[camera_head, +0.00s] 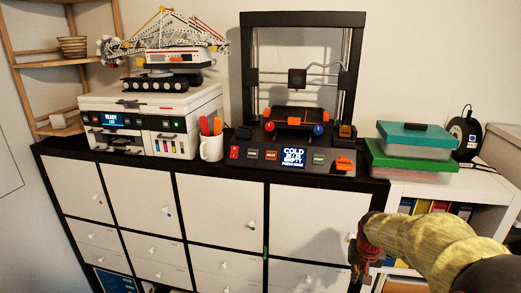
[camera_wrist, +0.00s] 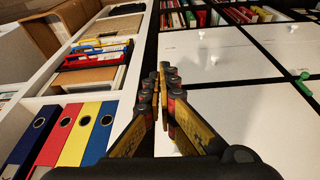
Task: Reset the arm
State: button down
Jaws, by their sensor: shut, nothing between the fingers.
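My yellow arm reaches in from the lower right of the head view. My gripper (camera_head: 358,270) hangs in front of the white cabinet (camera_head: 320,222), near its right end. In the wrist view my gripper (camera_wrist: 162,72) is shut, with its fingertips together and nothing between them. It points along the dark edge between the white doors (camera_wrist: 225,85) and the open white shelf (camera_wrist: 90,97). Part of the gripper is hidden behind the arm in the head view.
On the black cabinet top stand a printer (camera_head: 138,120) with a model crane (camera_head: 165,55), a white mug (camera_head: 211,148) and a 3D printer (camera_head: 297,160).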

jog(key=s+a+n+b, duration=0.1)
jog(key=s+a+b, duration=0.4)
jog(key=s, duration=0.3)
jog(key=s+a+n+t+y+b, duration=0.1)
jog(key=s+a+b, duration=0.4)
jog(key=s, duration=0.4)
jog(key=s+a+n+t+b, duration=0.1)
jog(key=s+a+b, duration=0.3)
jog(key=s, duration=0.4)
jog(key=shift+s+a+r+n+b, duration=0.15)
jog(key=shift+s+a+n+b, duration=0.3)
jog(key=shift+a, duration=0.3)
jog(key=c, duration=2.6)
grip_release()
